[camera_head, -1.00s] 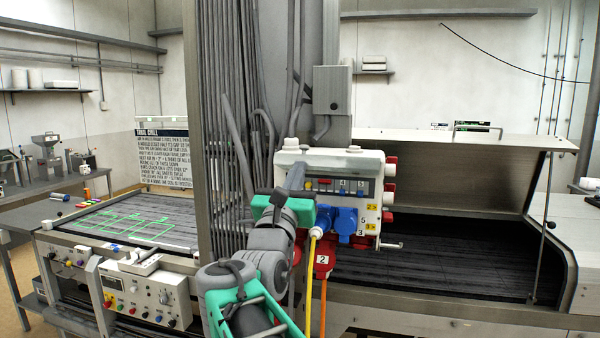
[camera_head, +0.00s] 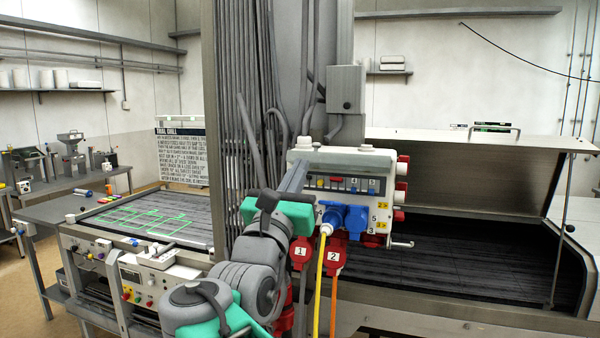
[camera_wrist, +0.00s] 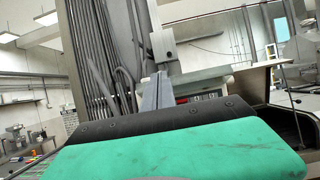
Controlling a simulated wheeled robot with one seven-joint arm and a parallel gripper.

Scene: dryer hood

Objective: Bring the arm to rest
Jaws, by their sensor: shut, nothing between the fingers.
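My gripper (camera_head: 295,176) is in front of the left part of the socket panel in the head view, with its grey fingers together and nothing between them. In the wrist view my gripper (camera_wrist: 160,78) points up and away, past its green and black body. My arm is bent, its grey and green links reaching up from the bottom of the head view. I cannot tell how far the fingertips are from the panel.
The white socket panel (camera_head: 345,165) carries a blue plug (camera_head: 347,219) and red sockets marked 1 and 2. A yellow cable (camera_head: 320,272) and an orange cable (camera_head: 333,300) hang close beside my arm. The dark dryer bed (camera_head: 480,258) lies right, a control box (camera_head: 150,285) left.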

